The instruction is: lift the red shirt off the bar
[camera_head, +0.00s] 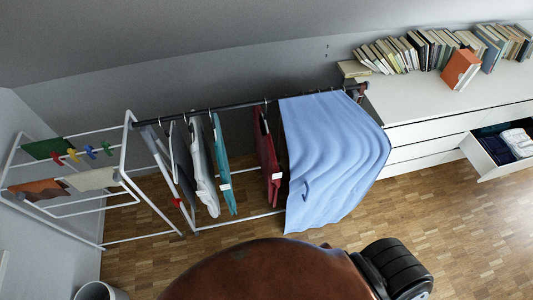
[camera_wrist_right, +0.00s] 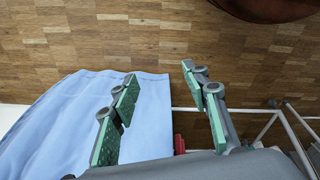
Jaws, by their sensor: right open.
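The red shirt (camera_head: 267,155) hangs from the dark bar (camera_head: 215,107) of the drying rack in the head view, just left of a large light-blue cloth (camera_head: 335,150). In the right wrist view, a small piece of red (camera_wrist_right: 179,143), probably the shirt, shows low between the fingers. My right gripper (camera_wrist_right: 158,73) is open with nothing held between its green-padded fingers. The blue cloth (camera_wrist_right: 65,120) lies behind its left finger. The shirt is mostly hidden in that view. I cannot make out either gripper in the head view.
Several other garments (camera_head: 200,168) hang left of the red shirt. A white dresser (camera_head: 420,102) with books and an open drawer (camera_head: 500,152) stands at the right. A brown rounded piece of furniture (camera_head: 265,272) is in front. A white rack with pegs (camera_head: 115,185) is left.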

